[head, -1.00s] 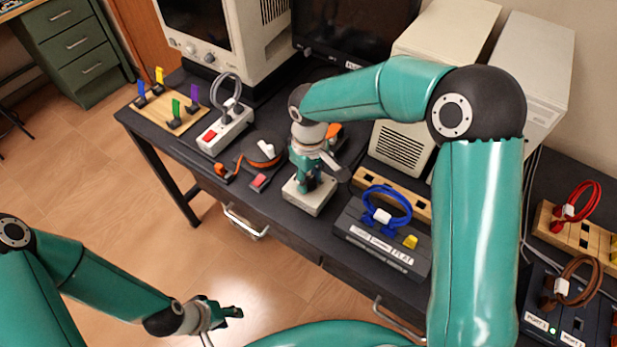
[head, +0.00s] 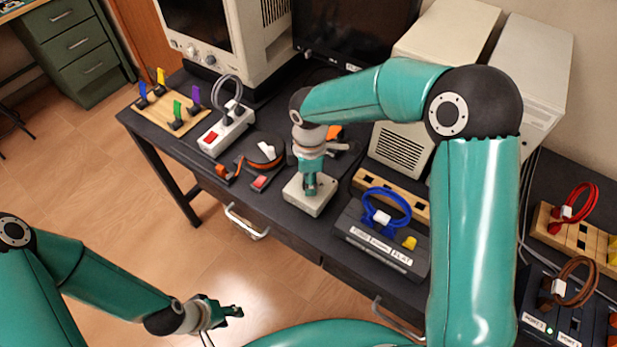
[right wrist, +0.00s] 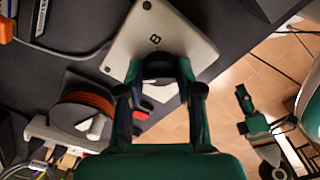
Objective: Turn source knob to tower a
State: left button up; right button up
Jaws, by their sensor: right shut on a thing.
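The source knob (right wrist: 158,66) is a dark round knob on a pale beige box near the front edge of the dark desk. The box (head: 300,200) shows a "B" mark beside the knob in the right wrist view (right wrist: 155,28). My right gripper (right wrist: 160,82) points down over the box with its fingers shut on the knob from both sides. It hides most of the knob in the head view (head: 311,188). The "A" mark is not visible. My left gripper (head: 232,312) hangs empty over the floor, away from the desk; its finger gap is unclear.
A power strip (head: 226,132) and a round orange-banded spool (head: 262,150) stand left of the box. A dark unit with a blue cable loop (head: 386,208) stands close on the right. Beige computer towers (head: 440,60) and monitors are behind.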

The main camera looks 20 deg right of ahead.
jog(key=shift+w+n, duration=0.1)
jog(key=shift+n, duration=0.4)
jog(key=o, duration=1.2)
jog(key=shift+c, duration=0.2)
jog(key=shift+r, duration=0.1)
notch_tip(320, 180, up, 12)
